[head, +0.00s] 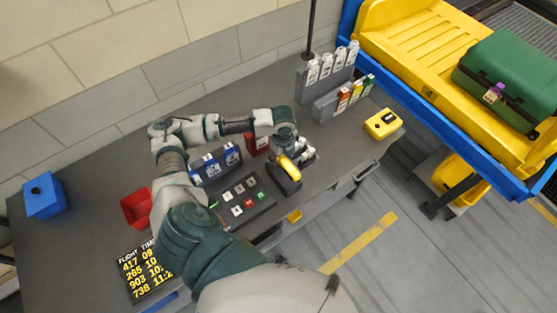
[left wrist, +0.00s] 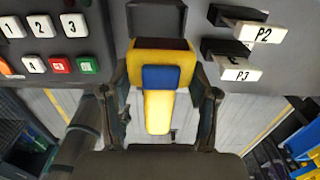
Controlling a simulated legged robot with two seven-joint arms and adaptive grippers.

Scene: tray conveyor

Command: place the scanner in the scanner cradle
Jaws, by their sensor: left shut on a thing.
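The scanner is yellow with a blue band and shows between the fingers in the left wrist view (left wrist: 158,100). It also shows as a small yellow shape in the head view (head: 288,167). My left gripper (head: 297,152) is shut on it. A dark block that looks like the scanner cradle (head: 287,186) is directly at the scanner in the head view. In the left wrist view a dark box (left wrist: 155,18) is just beyond the scanner's far end. I cannot tell whether the scanner is inside the cradle or above it. My right gripper is not in view.
A keypad (head: 243,203) lies left of the cradle. Racks with tags (head: 328,75) stand at the back, and a yellow box (head: 383,124) is on the right. A red bin (head: 137,208) and blue box (head: 43,196) are left. A conveyor with a green suitcase (head: 512,75) is beyond.

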